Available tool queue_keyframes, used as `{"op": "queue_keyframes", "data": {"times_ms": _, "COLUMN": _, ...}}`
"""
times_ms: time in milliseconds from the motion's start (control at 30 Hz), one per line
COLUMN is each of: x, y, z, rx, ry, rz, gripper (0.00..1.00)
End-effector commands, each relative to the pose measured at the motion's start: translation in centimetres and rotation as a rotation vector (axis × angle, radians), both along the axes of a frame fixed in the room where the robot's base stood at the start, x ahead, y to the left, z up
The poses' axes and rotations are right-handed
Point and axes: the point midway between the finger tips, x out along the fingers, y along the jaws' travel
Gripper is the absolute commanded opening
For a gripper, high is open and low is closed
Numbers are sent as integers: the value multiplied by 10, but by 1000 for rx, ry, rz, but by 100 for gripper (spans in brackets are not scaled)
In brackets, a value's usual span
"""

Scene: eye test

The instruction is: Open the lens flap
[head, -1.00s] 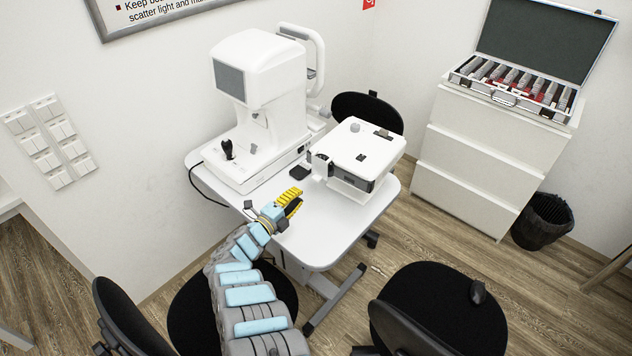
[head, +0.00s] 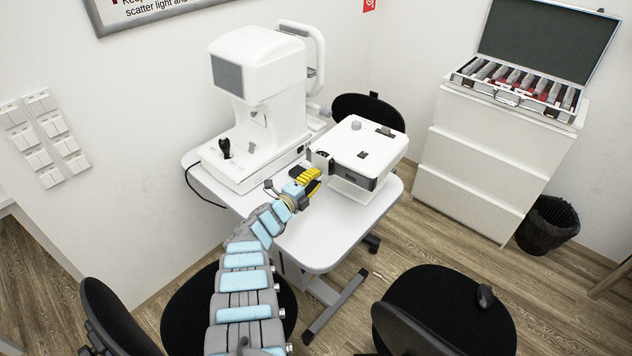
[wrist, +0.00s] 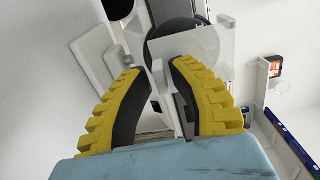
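The white box-shaped device (head: 368,148) stands at the right side of the white table. A small upright white piece with a dark part, seemingly the lens flap (head: 320,160), is at its left front corner. My gripper (head: 314,174), with yellow fingers, is just in front of this corner. In the wrist view my gripper (wrist: 155,68) is open, its black-padded fingers apart. A narrow white part (wrist: 158,78) shows between or just beyond the fingertips. I cannot tell whether the fingers touch it. The fingers partly hide the device's near corner.
A tall white eye instrument (head: 258,80) with a joystick (head: 225,148) stands on the table (head: 318,240) left of the device. The table front is clear. Black chairs (head: 445,310) stand near. A drawer cabinet (head: 480,155) holds an open lens case (head: 515,84).

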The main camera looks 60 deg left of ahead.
Motion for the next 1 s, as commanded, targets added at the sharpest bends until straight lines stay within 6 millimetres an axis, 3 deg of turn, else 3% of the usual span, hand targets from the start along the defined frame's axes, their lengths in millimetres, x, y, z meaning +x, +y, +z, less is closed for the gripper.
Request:
{"op": "queue_keyframes", "data": {"times_ms": 433, "x": 5, "y": 2, "z": 1, "rx": 1, "ry": 0, "rz": 0, "gripper": 22}}
{"op": "queue_keyframes", "data": {"times_ms": 467, "x": 5, "y": 2, "z": 1, "rx": 1, "ry": 0, "rz": 0, "gripper": 20}}
{"op": "queue_keyframes", "data": {"times_ms": 533, "x": 5, "y": 2, "z": 1, "rx": 1, "ry": 0, "rz": 0, "gripper": 0}}
{"op": "queue_keyframes", "data": {"times_ms": 1000, "x": 7, "y": 0, "z": 2, "rx": -1, "ry": 4, "rz": -3, "gripper": 0}}
